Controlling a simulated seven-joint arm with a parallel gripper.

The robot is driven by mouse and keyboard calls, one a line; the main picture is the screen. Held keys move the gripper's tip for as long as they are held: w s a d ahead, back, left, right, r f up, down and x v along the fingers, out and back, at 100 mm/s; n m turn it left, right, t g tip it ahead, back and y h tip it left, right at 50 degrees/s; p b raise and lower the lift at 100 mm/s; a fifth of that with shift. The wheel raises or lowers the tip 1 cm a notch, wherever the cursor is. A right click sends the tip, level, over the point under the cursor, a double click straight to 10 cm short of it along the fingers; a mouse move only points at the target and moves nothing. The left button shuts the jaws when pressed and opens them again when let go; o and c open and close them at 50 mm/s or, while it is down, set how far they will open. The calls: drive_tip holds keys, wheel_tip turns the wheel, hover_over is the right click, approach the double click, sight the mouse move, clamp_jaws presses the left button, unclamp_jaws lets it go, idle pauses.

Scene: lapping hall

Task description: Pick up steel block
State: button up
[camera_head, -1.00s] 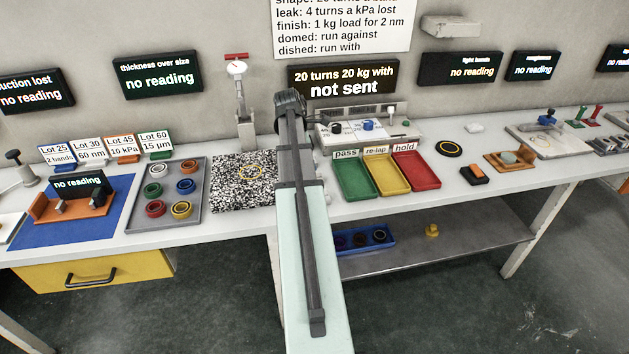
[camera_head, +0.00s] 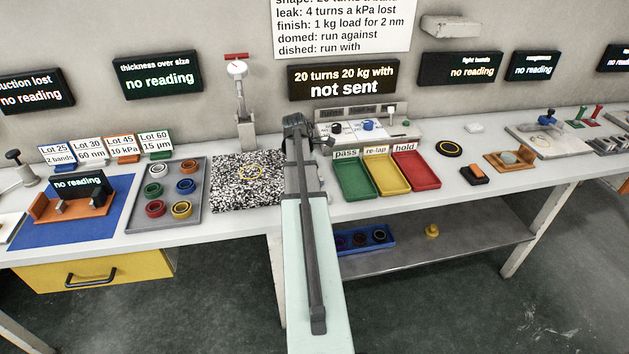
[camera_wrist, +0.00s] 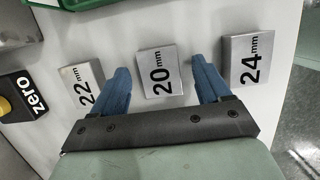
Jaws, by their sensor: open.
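In the wrist view three steel blocks lie on the pale bench top, marked 22 mm (camera_wrist: 84,84), 20 mm (camera_wrist: 160,74) and 24 mm (camera_wrist: 246,60). My gripper (camera_wrist: 160,82) is open, with its two blue fingers on either side of the 20 mm block. The left finger is between the 22 mm and 20 mm blocks, the right one between the 20 mm and 24 mm blocks. I cannot tell how far the fingertips are above the bench. In the head view my arm hides the gripper and these blocks.
A black box marked zero with a yellow button (camera_wrist: 22,98) stands left of the blocks. A green tray (camera_wrist: 80,2) is at the top of the wrist view. In the head view a speckled plate (camera_head: 240,190) is left of my arm and the pass tray (camera_head: 354,180) right.

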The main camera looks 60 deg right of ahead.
drive_tip(key=shift+c, duration=0.2)
clamp_jaws()
idle(0.6)
